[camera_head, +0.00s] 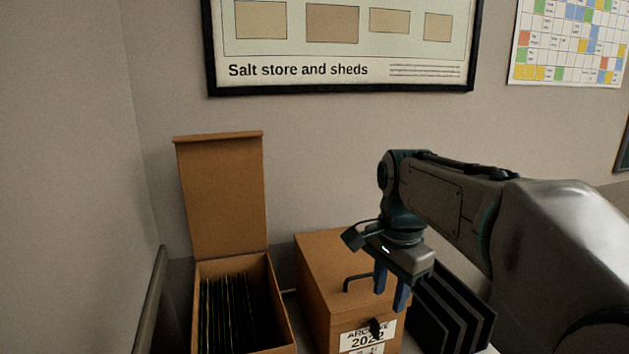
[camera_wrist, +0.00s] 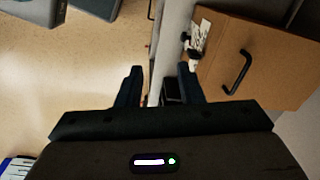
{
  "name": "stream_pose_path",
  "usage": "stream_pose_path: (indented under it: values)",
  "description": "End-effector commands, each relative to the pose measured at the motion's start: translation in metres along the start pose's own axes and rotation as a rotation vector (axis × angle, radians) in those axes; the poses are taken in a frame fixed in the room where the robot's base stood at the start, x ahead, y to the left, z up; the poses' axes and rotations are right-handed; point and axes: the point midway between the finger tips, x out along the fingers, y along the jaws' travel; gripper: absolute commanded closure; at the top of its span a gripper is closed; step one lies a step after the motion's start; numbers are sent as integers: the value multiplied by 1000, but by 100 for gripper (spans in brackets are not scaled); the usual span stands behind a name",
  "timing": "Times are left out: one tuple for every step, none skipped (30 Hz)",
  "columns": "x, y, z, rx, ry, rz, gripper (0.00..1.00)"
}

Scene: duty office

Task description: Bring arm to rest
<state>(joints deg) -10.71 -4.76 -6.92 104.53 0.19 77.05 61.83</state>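My arm reaches in from the right in the head view, with my gripper (camera_head: 391,287) pointing down. In that view it overlaps the front of a closed brown archive box labelled "ARCHIVE 2022" (camera_head: 322,262). In the wrist view the two blue fingers of my gripper (camera_wrist: 160,85) stand apart with nothing between them. The box (camera_wrist: 275,58), with its black handle (camera_wrist: 238,72) and label, lies to the right of the fingers there. The fingers look clear of it.
An open brown box (camera_head: 280,318) with dark folders stands left of the archive box, its lid (camera_head: 222,195) raised. A black file rack (camera_head: 455,310) stands on the right, close to my arm. A wall poster (camera_head: 345,70) hangs behind. Bare floor (camera_wrist: 70,75) shows at left in the wrist view.

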Motion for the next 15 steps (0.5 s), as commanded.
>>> stream_pose_path:
  values:
    - [4,7,2,-40,2,-7,66]
    - [6,11,3,-70,6,-13,66]
    - [10,16,5,-110,9,-20,66]
    - [12,21,6,-143,13,-25,66]
    - [16,26,8,-180,16,-31,66]
    - [21,33,10,-231,23,-40,66]
    - [25,39,13,-275,29,-45,66]
    - [30,46,15,-322,36,-52,66]
    - [37,56,18,-391,49,-61,66]
    - [43,63,22,-448,59,-68,66]
    - [49,71,25,-506,70,-74,66]
    - [57,81,28,-580,87,-80,66]
    - [63,88,32,-634,99,-84,66]
    - [69,95,35,-684,110,-86,66]
    - [76,103,38,-747,125,-88,66]
